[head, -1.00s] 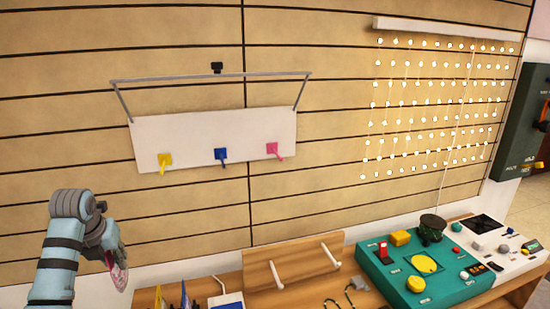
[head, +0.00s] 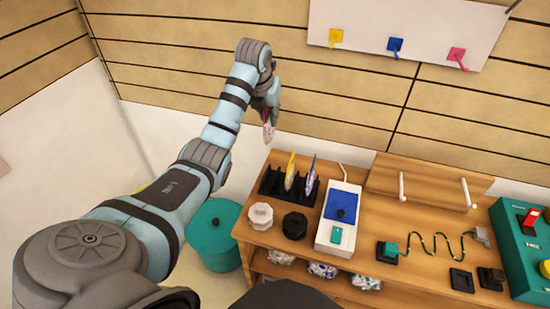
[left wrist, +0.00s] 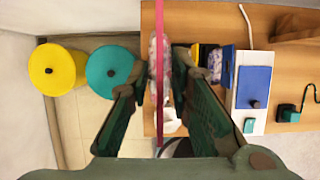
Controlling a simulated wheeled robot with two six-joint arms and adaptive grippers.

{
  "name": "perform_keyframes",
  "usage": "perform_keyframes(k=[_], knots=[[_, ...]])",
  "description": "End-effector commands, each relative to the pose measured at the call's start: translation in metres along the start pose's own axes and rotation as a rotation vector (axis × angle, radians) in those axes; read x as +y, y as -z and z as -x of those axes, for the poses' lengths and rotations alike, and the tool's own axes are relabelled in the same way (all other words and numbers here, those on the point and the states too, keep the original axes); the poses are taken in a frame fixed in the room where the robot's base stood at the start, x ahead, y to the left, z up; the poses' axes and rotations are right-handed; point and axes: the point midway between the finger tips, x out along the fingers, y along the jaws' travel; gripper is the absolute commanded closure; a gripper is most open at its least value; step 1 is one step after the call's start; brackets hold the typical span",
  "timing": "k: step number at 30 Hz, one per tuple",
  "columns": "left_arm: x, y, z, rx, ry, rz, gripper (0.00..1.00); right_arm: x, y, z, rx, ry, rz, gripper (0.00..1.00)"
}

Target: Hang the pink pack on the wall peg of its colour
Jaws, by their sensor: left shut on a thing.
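My left gripper (head: 268,112) is shut on the pink pack (head: 268,134), which hangs down from the fingers above the left end of the bench. In the left wrist view the fingers (left wrist: 160,88) pinch the pack (left wrist: 157,50), seen edge-on with a bright pink strip. The pink peg (head: 457,55) sticks out at the right of the white wall board (head: 425,20), well right of the gripper. The blue peg (head: 395,46) is in the middle and the yellow peg (head: 336,37) at the left. All three pegs look empty. My right gripper is out of view.
A black rack (head: 270,183) on the wooden bench holds a yellow pack (head: 290,171) and a bluish pack (head: 310,177). A white-and-blue device (head: 341,216) stands beside it. A teal bin (head: 213,235) stands left of the bench; a yellow bin (left wrist: 57,70) is beyond it.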

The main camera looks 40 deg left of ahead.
Motion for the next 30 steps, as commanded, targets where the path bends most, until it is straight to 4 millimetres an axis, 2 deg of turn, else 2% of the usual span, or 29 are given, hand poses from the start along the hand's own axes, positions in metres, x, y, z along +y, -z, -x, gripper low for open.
perform_keyframes(k=[3, 9, 12, 16, 22, 30], knots=[[0.0, 0.014, -0.031, 0.004, -0.001, 0.0, 1.0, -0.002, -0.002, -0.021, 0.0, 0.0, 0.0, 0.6], [0.0, 0.042, -0.098, 0.006, 0.0, -0.001, 1.0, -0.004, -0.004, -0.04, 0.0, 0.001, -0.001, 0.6], [0.0, 0.051, -0.121, 0.004, 0.0, 0.0, 1.0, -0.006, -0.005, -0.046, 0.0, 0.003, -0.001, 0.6], [0.0, 0.058, -0.137, 0.002, 0.0, 0.0, 1.0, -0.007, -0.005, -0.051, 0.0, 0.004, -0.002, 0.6], [0.0, 0.074, -0.175, 0.003, 0.0, 0.0, 1.0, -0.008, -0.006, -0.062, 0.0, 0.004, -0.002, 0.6], [0.0, 0.074, -0.179, 0.0, 0.0, 0.0, 1.0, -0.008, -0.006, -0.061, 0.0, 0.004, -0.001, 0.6]])
